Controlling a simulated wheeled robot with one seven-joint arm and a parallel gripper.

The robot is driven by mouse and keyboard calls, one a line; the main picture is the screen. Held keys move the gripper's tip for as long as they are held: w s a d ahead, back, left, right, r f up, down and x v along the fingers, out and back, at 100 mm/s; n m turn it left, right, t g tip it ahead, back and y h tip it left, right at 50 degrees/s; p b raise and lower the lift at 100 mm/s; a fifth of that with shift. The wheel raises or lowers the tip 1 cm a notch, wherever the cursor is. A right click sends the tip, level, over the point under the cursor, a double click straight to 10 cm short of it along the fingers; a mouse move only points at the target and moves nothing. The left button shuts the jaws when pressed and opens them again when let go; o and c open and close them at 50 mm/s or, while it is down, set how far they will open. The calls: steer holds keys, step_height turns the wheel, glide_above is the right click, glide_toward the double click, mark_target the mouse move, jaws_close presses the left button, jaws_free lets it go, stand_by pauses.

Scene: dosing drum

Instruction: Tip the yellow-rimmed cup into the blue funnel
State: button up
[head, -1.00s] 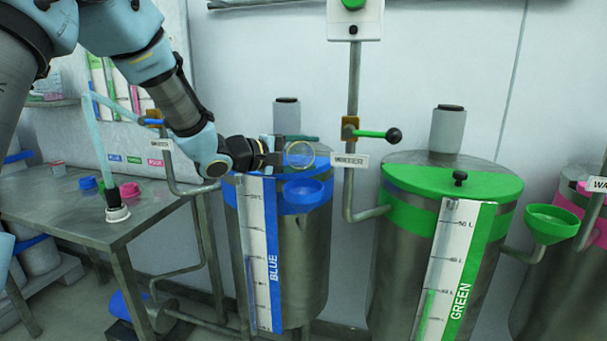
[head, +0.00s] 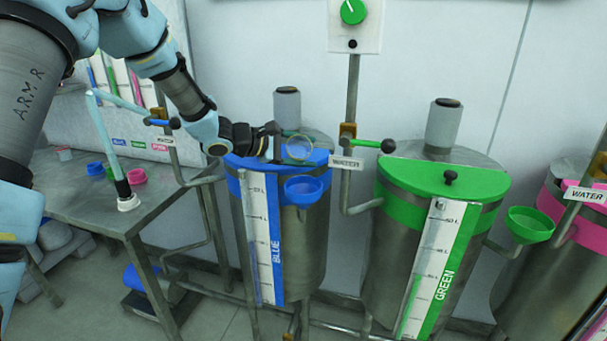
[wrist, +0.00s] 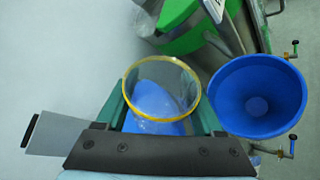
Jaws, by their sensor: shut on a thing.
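My gripper (head: 281,149) is shut on the yellow-rimmed cup (head: 299,148), a clear cup held above the blue drum's lid. In the wrist view the cup (wrist: 160,88) sits between the green fingers, and its yellow rim faces the camera. Blue shows through the clear cup; I cannot tell whether it is contents or the lid behind. The blue funnel (head: 304,190) is on the front of the blue drum, just below the cup in the head view.
The blue drum (head: 313,240) has a level gauge on its front. The green drum (head: 400,240) with a green funnel (head: 530,224) stands to the right. A water pipe with a green-handled valve (head: 374,144) rises between the drums. A metal table (head: 75,215) with small coloured cups is left.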

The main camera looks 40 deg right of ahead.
mark_target(302, 147)
steer(key=shift+r+n+g+p, duration=0.3)
steer(key=shift+r+n+p, duration=0.15)
steer(key=shift+p, duration=0.5)
steer(key=shift+w+f+n+y, duration=0.2)
steer(key=shift+f+n+y, duration=0.25)
steer(key=shift+f, duration=0.1)
steer(key=shift+w+d+f+n+g+y, duration=0.25)
steer(key=shift+w+d+f+n+g, duration=0.1)
steer(key=shift+w+n+g, duration=0.2)
steer(key=shift+w+d+f+n+g+y, duration=0.2)
steer(key=shift+w+d+f+n+g, duration=0.1)
steer(key=shift+w+n+g, duration=0.2)
steer(key=shift+w+d+r+n+g, duration=0.3)
steer(key=shift+w+r+n, duration=0.15)
steer(key=shift+n, duration=0.1)
steer(key=shift+w+d+f+n+g+y, duration=0.3)
steer(key=shift+w+n+g+y, duration=0.2)
steer(key=shift+n, duration=0.3)
